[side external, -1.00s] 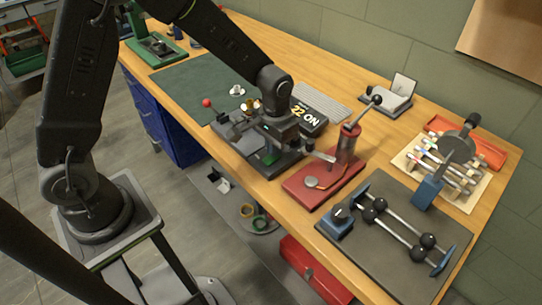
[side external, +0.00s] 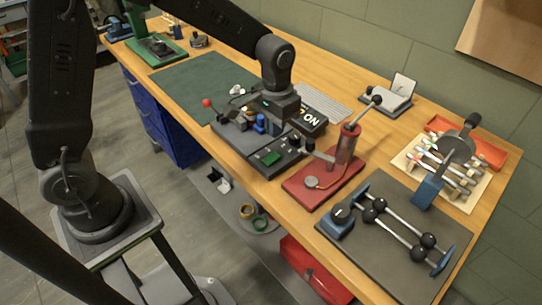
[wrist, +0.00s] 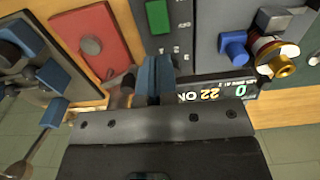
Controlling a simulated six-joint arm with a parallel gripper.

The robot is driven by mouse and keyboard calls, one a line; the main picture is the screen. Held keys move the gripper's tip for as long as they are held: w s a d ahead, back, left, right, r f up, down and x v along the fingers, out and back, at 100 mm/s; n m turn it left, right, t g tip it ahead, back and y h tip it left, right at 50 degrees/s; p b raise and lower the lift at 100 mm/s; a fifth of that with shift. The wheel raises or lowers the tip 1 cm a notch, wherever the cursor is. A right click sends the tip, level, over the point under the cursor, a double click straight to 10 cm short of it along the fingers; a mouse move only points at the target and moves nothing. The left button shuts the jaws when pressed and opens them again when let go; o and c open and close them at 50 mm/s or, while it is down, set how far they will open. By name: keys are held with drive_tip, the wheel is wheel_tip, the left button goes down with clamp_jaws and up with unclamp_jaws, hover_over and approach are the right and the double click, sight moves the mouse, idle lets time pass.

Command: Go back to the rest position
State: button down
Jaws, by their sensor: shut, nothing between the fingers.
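My gripper (wrist: 155,70) is shut and empty, its two blue-grey fingers together in the wrist view. In the side view it hangs above the bench, over the grey control console, and its fingertips are hard to make out there. The console's green button (side external: 271,158) is clear of it and also shows in the wrist view (wrist: 157,17). The display (side external: 310,121) stands behind the gripper, partly covered by it; the wrist view shows it lit with "22 ON" (wrist: 212,92).
A red hand pump (side external: 345,152) on a red base stands just right of the console. A dark tray with black-ball rods (side external: 399,233) lies nearer the right front edge. A red-ball lever (side external: 207,103) rises at the console's left. The green mat (side external: 190,82) has free room.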

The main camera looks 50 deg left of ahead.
drive_tip(key=shift+r, duration=0.1)
drive_tip(key=s+a+r+t, duration=0.2)
drive_tip(key=s+r, duration=0.4)
drive_tip(key=s, duration=0.3)
drive_tip(key=s+a+r+t, duration=0.2)
drive_tip(key=s+r+t, duration=0.1)
drive_tip(key=s+r, duration=0.4)
drive_tip(key=s, duration=0.2)
drive_tip(key=shift+s+a+r+t, duration=0.3)
drive_tip(key=shift+s, duration=0.05)
drive_tip(key=w+d+f+n+g, duration=0.2)
drive_tip(key=w+f+n, duration=0.1)
drive_tip(key=w+n, duration=0.5)
drive_tip(key=w+d+f+n+g, duration=0.2)
drive_tip(key=w+f+n, duration=0.1)
drive_tip(key=w+n, duration=0.5)
drive_tip(key=shift+w+d+f+n, duration=0.3)
drive_tip(key=shift+d+n, duration=0.05)
drive_tip(key=shift+n, duration=0.65)
